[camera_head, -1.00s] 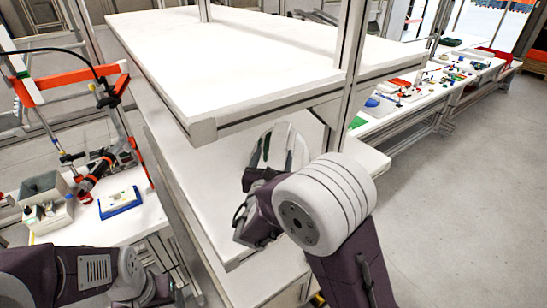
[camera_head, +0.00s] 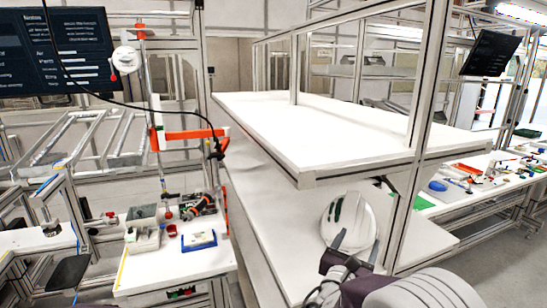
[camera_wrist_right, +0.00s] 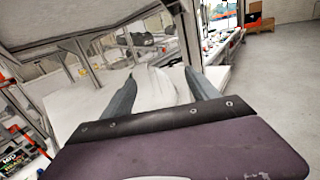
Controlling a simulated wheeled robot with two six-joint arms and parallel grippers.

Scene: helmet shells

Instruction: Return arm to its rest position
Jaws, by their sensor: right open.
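A white helmet shell (camera_head: 340,212) with dark slots stands on the lower shelf (camera_head: 262,232), below the upper white shelf, in the head view. My right gripper (camera_head: 356,246) is in front of the shell, its two grey fingers spread and pointing toward it. In the right wrist view, the open fingers (camera_wrist_right: 162,92) have the white shell (camera_wrist_right: 160,88) beyond and between them. The shell appears to rest on the shelf and is not clamped. Whether a finger touches it is unclear. My left gripper is not in view.
The upper shelf (camera_head: 312,172) and a metal upright (camera_head: 407,215) are close to my right arm. A side table (camera_head: 150,268) with bins and a blue-white box (camera_head: 198,241) stands at left. Open floor lies at far right.

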